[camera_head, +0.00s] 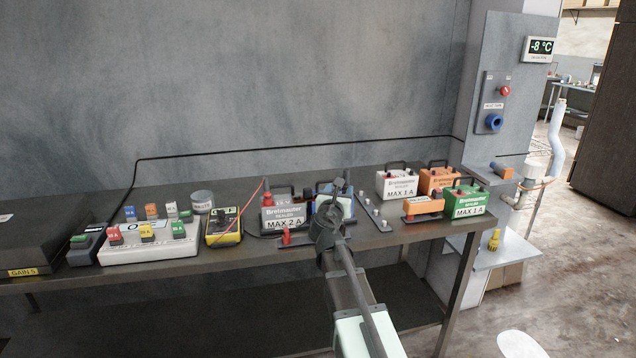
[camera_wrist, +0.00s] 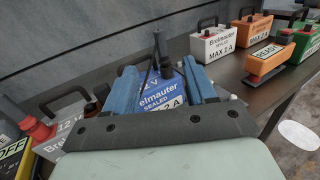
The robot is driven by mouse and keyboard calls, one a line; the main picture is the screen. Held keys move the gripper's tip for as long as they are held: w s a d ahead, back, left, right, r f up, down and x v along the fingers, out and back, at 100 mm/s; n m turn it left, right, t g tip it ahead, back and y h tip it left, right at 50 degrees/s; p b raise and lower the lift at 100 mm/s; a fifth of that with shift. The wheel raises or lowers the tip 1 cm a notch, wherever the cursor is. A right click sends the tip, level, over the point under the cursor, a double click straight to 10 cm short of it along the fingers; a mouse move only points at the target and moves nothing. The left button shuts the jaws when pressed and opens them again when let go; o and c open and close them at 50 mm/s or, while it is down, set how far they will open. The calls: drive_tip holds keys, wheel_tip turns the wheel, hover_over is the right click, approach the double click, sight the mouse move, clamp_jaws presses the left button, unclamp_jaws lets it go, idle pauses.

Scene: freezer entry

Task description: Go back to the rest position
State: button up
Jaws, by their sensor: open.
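My gripper (camera_head: 335,222) is over the front of the bench, in front of a blue and white battery box (camera_head: 347,207). In the wrist view my gripper (camera_wrist: 160,68) has its two blue fingers apart. The blue box (camera_wrist: 160,98), labelled 12 V and MAX 2 A, shows between and beyond them. A black plug or lead (camera_wrist: 164,55) stands up at the top of the blue box. Whether the fingers touch the box cannot be told.
A grey MAX 2 A box (camera_head: 283,212) with a red plug is just left, beside a yellow meter (camera_head: 223,227). White (camera_head: 397,183), orange (camera_head: 439,180) and green (camera_head: 465,202) boxes stand to the right. A black cable (camera_head: 300,146) runs along the wall. Open floor lies right.

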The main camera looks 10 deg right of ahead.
drive_tip(key=s+d+f+m+g, duration=0.1)
drive_tip(key=s+f+m+g, duration=0.25)
drive_tip(key=m, duration=0.65)
drive_tip(key=s+d+f+m+g, duration=0.25)
drive_tip(key=f+m, duration=0.25)
drive_tip(key=m, duration=0.5)
drive_tip(key=s+a+f+m+g+y, duration=0.25)
drive_tip(key=s+f, duration=0.35)
drive_tip(key=f, duration=0.5)
drive_tip(key=s+a+f+m+g+y, duration=0.2)
drive_tip(key=s+a+f+m+g, duration=0.3)
drive_tip(key=f, duration=0.6)
drive_tip(key=s+a+f+m+g+y, duration=0.2)
drive_tip(key=s+f+m, duration=0.1)
drive_tip(key=s+f, duration=0.65)
drive_tip(key=s+a+f+g, duration=0.1)
drive_tip(key=s+f+g, duration=0.1)
drive_tip(key=s+f, duration=0.6)
drive_tip(key=s+a+f+g+y, duration=0.1)
drive_tip(key=s+f+g, duration=0.2)
drive_tip(key=s+f, duration=0.5)
drive_tip(key=s+a+f+g, duration=0.2)
drive_tip(key=s+f, duration=0.6)
drive_tip(key=s, duration=0.9)
drive_tip(key=shift+f+y, duration=0.35)
drive_tip(key=shift+c, duration=0.3)
